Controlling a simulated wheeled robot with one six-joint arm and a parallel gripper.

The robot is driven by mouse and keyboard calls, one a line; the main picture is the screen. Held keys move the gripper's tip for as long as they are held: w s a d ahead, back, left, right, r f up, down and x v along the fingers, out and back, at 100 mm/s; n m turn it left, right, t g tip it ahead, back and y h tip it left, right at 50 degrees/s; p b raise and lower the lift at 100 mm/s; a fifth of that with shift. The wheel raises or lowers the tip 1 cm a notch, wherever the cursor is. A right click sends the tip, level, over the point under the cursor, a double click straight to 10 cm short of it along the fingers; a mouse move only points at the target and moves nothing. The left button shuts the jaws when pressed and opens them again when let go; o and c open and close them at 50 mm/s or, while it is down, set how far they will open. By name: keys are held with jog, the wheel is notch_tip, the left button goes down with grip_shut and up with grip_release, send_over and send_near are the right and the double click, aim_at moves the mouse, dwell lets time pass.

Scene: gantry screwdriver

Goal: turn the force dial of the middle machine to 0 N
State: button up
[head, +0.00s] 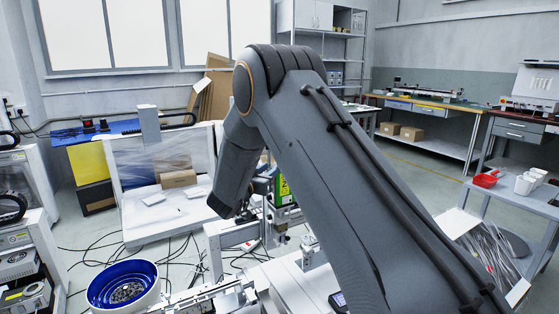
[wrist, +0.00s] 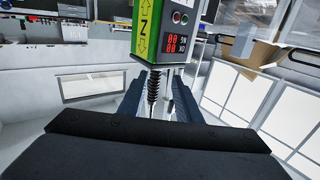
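A green and black screwdriver machine (wrist: 160,38) fills the top middle of the wrist view. In the head view, part of the green machine (head: 284,191) shows behind my arm, and the gripper is hidden. I cannot make out a force dial.
A blue bowl of small parts (head: 123,287) stands at the front left. A clear-walled white bench (head: 150,222) is behind it. Cables (head: 178,252) lie on the floor. A trolley with red and white bins (head: 487,180) is at the right. Workbenches (head: 430,106) line the back.

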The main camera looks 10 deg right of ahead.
jog(key=b+x, duration=0.1)
jog(key=x, duration=0.6)
jog(key=shift+w+d, duration=0.2)
jog(key=shift+d, duration=0.2)
grip_shut()
